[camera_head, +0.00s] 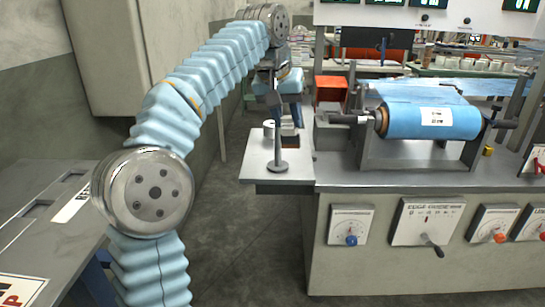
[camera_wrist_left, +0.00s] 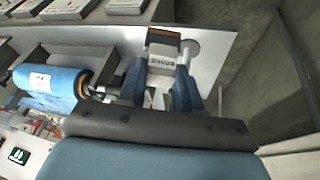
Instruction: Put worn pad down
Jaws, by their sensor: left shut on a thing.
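My left gripper (camera_head: 284,88) is at the far end of my blue-sleeved arm, above the small pale side shelf (camera_head: 252,168). In the left wrist view its two blue fingers (camera_wrist_left: 166,80) are shut on the worn pad (camera_wrist_left: 163,50), a grey block with a brownish edge and a pale printed label. The pad is over or close to the shelf, which also shows in this view (camera_wrist_left: 212,48); I cannot tell whether they touch. In the head view the pad is small and partly hidden behind a dark upright post (camera_head: 277,145). My right gripper is not in view.
The post stands on a round base on the shelf, near a small white cylinder (camera_head: 268,130). To the right is a blue roller (camera_head: 430,118) in a metal frame on the bench. Dials and a crank line the bench front. Open floor (camera_head: 245,240) lies left of the bench.

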